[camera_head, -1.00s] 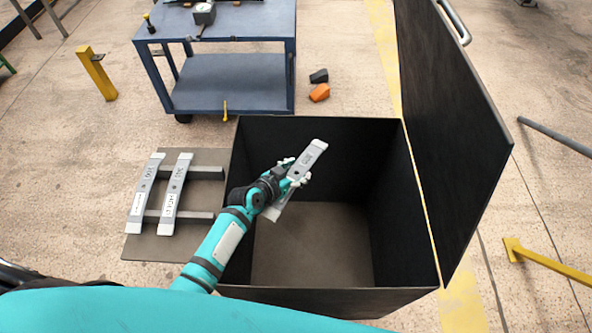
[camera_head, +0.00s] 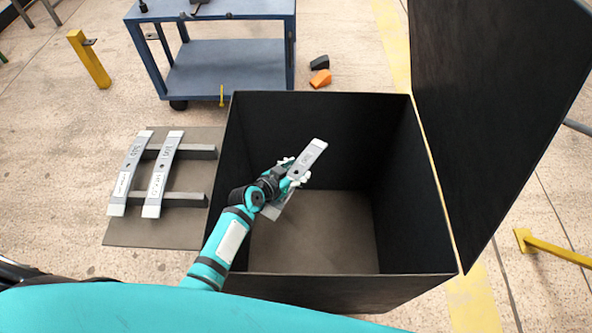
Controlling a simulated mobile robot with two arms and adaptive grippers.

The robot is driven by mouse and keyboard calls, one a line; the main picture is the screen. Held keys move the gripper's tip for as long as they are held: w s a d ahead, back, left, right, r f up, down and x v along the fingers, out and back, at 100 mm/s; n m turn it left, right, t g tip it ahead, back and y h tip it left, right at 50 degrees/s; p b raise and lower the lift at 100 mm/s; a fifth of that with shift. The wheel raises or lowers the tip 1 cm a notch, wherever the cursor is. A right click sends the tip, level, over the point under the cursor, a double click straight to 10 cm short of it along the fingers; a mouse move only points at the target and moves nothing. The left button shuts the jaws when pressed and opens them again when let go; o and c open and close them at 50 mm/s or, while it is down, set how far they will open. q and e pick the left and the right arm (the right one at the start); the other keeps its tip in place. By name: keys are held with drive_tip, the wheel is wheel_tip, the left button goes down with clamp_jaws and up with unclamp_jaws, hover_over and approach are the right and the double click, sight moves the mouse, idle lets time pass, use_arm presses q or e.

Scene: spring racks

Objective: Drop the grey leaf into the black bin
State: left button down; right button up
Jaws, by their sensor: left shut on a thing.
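A grey leaf (camera_head: 308,158) with a printed label is in my left gripper (camera_head: 289,177). The gripper is shut around its middle, and the leaf is tilted, its upper end pointing up and right. Leaf and gripper show over the open black bin (camera_head: 310,291), against its dark inside; how high the leaf is above the bin floor is hard to tell. The bin's floor (camera_head: 320,240) looks bare. The bin's lid (camera_head: 490,110) stands open on the right. My right gripper is not in view.
Two more grey leaves (camera_head: 125,174) (camera_head: 163,175) lie side by side on a rack with dark bars (camera_head: 187,199) left of the bin. A blue cart (camera_head: 225,70) stands behind. Orange (camera_head: 320,79) and black (camera_head: 319,62) blocks lie on the floor. Yellow posts (camera_head: 90,60) stand at the sides.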

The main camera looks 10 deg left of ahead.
use_arm(q)
drive_tip(key=shift+w, duration=0.1)
drive_tip(key=c, duration=0.5)
unclamp_jaws()
drive_tip(key=shift+s+f, duration=0.2)
drive_tip(key=v, duration=1.2)
drive_tip(key=shift+r, duration=0.15)
drive_tip(key=shift+w, duration=0.15)
